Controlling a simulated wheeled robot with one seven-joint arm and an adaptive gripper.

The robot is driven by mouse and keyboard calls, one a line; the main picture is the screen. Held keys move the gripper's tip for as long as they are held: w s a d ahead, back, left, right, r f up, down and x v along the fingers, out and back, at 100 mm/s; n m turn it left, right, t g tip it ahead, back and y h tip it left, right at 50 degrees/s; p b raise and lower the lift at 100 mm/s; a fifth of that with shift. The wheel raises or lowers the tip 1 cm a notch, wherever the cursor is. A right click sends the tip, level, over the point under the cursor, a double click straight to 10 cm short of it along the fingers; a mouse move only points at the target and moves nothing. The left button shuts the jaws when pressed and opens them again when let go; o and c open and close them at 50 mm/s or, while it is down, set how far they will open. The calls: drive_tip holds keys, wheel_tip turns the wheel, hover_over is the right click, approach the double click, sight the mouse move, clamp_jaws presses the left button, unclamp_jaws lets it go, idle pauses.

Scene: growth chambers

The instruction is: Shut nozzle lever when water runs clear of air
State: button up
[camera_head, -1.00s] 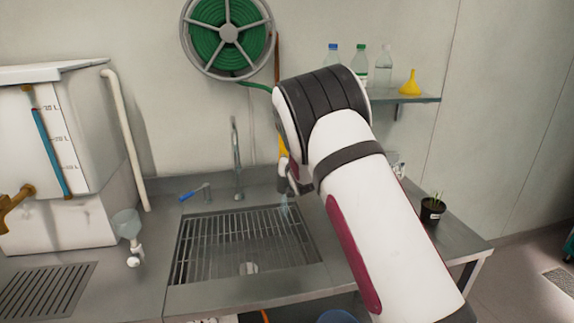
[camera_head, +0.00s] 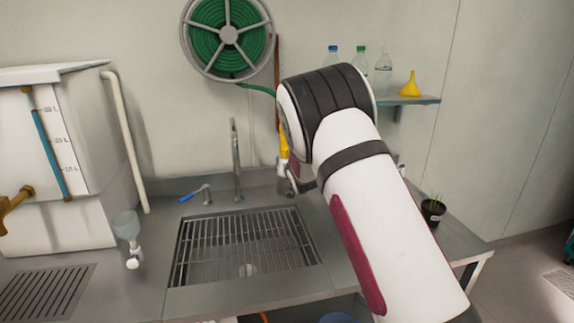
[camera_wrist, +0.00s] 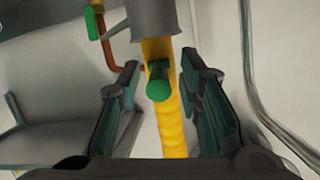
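A yellow hose nozzle (camera_wrist: 165,115) with a green lever (camera_wrist: 158,82) runs down the middle of the wrist view, under a grey fitting (camera_wrist: 153,18). In the head view part of the yellow nozzle (camera_head: 284,147) shows left of my arm, by the sink. My gripper (camera_wrist: 165,90) has one finger on each side of the nozzle, with gaps to it, so it is open. In the head view my arm hides most of the gripper. No water shows below the nozzle now.
The sink grate (camera_head: 240,245) lies left of my arm, with a tap (camera_head: 237,160) behind it. A green hose reel (camera_head: 228,37) hangs above. A white tank (camera_head: 60,160) stands left. Bottles and a yellow funnel (camera_head: 410,85) stand on the shelf; a potted plant (camera_head: 433,211) is right.

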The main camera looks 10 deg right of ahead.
drive_tip(key=v, duration=1.2)
drive_tip(key=shift+d, duration=0.1)
drive_tip(key=s+f+n+t+b, duration=0.3)
drive_tip(key=s+n+b, duration=0.15)
drive_tip(key=b, duration=1.85)
drive_tip(key=w, duration=1.4)
drive_tip(key=shift+w+f, duration=0.2)
drive_tip(key=shift+f, duration=0.05)
